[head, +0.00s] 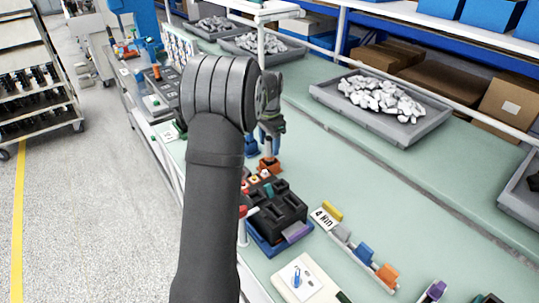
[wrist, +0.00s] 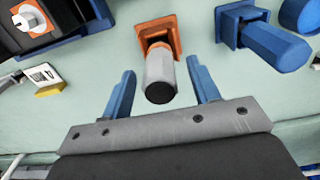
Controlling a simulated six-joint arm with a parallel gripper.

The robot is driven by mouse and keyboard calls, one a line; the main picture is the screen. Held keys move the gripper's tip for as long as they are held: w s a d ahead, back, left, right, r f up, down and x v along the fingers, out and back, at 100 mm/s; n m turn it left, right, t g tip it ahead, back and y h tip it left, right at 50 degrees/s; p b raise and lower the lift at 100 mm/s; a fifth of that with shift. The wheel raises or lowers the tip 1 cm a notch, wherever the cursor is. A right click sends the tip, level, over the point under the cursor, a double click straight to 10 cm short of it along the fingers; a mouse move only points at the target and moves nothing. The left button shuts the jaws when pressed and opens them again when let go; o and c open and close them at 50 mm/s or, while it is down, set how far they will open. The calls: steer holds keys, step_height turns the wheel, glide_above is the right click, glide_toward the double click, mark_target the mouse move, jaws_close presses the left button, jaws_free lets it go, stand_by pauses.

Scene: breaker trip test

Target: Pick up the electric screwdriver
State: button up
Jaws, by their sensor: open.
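A grey cylindrical tool with a dark round end, which looks like the electric screwdriver (wrist: 160,78), stands in an orange square holder (wrist: 158,38). In the head view the orange holder (head: 268,166) is on the bench just below my gripper (head: 267,148), and the tool is mostly hidden there. My gripper (wrist: 160,68) is open, with one blue finger on each side of the grey tool. Gaps show between the tool and both fingers in the wrist view.
A blue tool (wrist: 275,45) in a blue holder stands to the right in the wrist view. A black block in a blue tray (head: 277,215) and a row of coloured parts (head: 362,252) lie nearer. A grey bin of pale parts (head: 380,103) stands behind; the green bench between is clear.

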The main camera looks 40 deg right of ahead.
mark_target(270, 151)
steer(key=shift+f, duration=2)
steer(key=c, duration=1.1)
steer(key=shift+r, duration=0.15)
steer(key=shift+r, duration=0.6)
steer(key=r, duration=0.1)
steer(key=s+r, duration=0.1)
steer(key=r, duration=0.1)
steer(key=shift+d+r, duration=0.2)
steer(key=s+d+r, duration=0.2)
steer(key=s+r, duration=0.4)
steer(key=s, duration=0.4)
steer(key=a+r, duration=0.2)
steer(key=a, duration=0.1)
steer(key=w+a+r, duration=0.1)
steer(key=a+r, duration=0.2)
steer(key=a, duration=0.1)
steer(key=a+r, duration=0.3)
steer(key=a, duration=0.1)
steer(key=shift+w, duration=0.15)
